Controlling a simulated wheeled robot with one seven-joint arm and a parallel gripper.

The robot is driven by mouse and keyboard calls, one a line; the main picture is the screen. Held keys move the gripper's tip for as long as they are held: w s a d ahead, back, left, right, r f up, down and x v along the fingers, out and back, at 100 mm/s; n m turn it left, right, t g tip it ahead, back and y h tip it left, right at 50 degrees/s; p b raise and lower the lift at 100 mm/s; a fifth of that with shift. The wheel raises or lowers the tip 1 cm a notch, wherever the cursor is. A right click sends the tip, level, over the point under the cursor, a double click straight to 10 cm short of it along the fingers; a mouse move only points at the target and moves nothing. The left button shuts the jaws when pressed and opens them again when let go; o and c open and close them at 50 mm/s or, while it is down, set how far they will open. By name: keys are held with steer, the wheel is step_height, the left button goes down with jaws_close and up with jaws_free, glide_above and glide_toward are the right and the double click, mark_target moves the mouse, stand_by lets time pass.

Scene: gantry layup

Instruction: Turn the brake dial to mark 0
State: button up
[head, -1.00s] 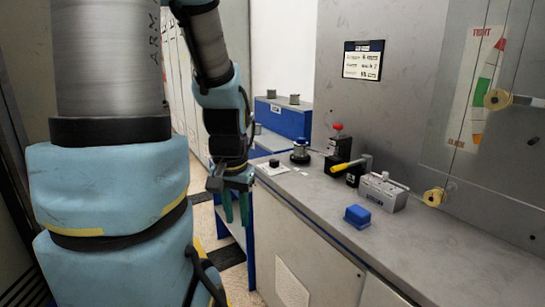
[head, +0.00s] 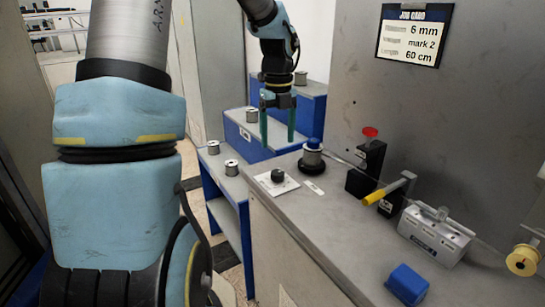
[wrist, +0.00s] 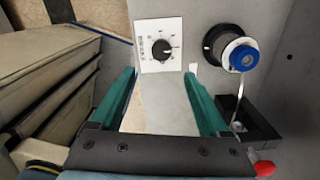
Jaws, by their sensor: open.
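A spool with a blue cap (head: 312,157) stands close right of the dial. Further right are a red-knobbed black block (head: 367,160), a yellow-handled lever (head: 388,191), a grey block (head: 435,235) and a blue block (head: 407,284). A job card (head: 413,36) reads "mark 2". Blue steps hold spools (head: 232,167).

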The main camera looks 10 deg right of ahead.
mark_target(277, 172)
steer(key=f, duration=0.7)
steer(key=f+p, duration=0.1)
steer(key=f, duration=0.2)
steer(key=shift+w+f, duration=0.25)
steer(key=shift+f, duration=0.1)
steer(key=shift+d, duration=0.1)
jaws_close()
